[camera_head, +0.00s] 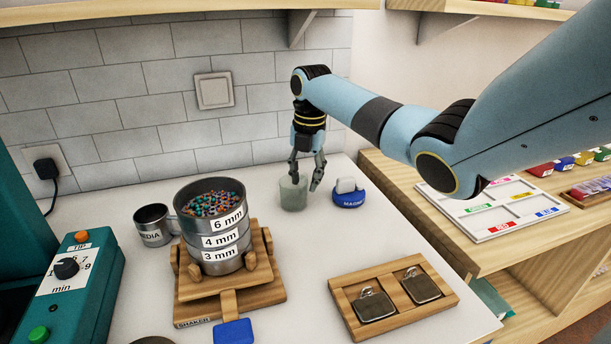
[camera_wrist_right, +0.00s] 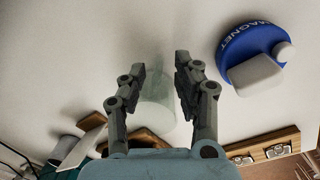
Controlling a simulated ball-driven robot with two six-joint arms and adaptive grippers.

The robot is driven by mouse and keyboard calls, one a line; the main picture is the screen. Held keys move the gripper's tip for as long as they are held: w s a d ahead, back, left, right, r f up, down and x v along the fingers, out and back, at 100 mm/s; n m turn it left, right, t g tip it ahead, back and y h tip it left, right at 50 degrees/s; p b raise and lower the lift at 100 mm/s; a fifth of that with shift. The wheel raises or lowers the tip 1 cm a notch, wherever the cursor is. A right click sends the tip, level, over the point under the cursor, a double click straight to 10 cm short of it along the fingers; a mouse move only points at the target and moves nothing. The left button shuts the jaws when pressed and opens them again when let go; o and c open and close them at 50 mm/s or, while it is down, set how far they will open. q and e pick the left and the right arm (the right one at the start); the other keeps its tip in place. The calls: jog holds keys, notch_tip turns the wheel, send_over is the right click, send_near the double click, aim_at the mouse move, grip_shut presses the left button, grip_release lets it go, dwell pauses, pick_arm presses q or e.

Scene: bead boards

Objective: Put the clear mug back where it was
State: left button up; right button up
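The clear mug (camera_head: 293,194) is a pale, greenish see-through cup standing upright on the white table, near the wall and left of the blue magnet holder. My right gripper (camera_head: 305,176) is open and points down at the mug. In the head view one finger overlaps the mug's rim and the other is to its right. In the right wrist view the mug (camera_wrist_right: 157,98) shows between the two spread fingers, with a gap on the right finger's side. I cannot tell whether the left finger touches it. My left gripper is not in view.
The blue magnet holder (camera_head: 349,199) stands close to the right of the mug. The sieve stack (camera_head: 217,240) with beads sits on a wooden shaker at the left, beside a metal MEDIA cup (camera_head: 153,226). A wooden tray (camera_head: 393,297) with two metal pieces lies in front.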

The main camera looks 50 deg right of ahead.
notch_tip(320, 180, up, 8)
jog(key=shift+s, duration=0.2)
dwell(0.3)
jog(key=shift+f, duration=0.15)
dwell(0.4)
